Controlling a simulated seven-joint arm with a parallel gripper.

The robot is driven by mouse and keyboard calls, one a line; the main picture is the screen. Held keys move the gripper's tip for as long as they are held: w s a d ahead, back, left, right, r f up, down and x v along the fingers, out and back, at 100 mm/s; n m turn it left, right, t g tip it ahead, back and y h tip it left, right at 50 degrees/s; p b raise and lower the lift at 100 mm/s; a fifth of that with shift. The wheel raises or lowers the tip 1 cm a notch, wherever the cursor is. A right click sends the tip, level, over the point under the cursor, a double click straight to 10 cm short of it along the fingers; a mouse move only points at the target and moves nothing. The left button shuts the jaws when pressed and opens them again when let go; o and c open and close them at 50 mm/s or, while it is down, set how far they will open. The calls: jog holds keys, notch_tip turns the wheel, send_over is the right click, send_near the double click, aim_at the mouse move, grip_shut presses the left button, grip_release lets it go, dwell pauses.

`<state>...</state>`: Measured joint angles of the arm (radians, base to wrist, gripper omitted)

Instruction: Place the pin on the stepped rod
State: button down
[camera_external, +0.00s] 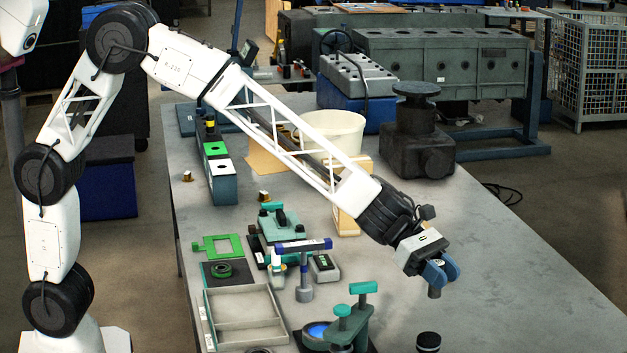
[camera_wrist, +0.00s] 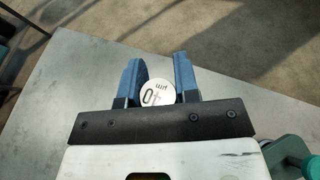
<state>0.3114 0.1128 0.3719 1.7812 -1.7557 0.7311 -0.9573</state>
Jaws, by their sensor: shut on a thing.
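My gripper (camera_external: 440,270) has blue fingers and is over the right part of the grey table, pointing down. I cannot tell for sure which thing is the stepped rod. A grey stepped post (camera_external: 305,284) stands under a purple-blue bar, left of my gripper.
A teal clamp-like fixture (camera_external: 352,318) and a black round-topped part (camera_external: 428,342) stand at the front. A grey divided tray (camera_external: 247,318), a small scale-like box (camera_external: 324,267) and a green bracket (camera_external: 217,246) lie left. Dark machinery (camera_external: 415,145) stands behind. The table's right side is clear.

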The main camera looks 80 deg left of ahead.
jog(key=shift+f, duration=0.1)
send_over(435, 341)
jog(key=shift+f, duration=3.05)
jog(key=shift+f, duration=1.85)
jog(key=shift+f, duration=0.15)
jog(key=c, duration=0.8)
grip_release()
jog(key=shift+c, duration=0.2)
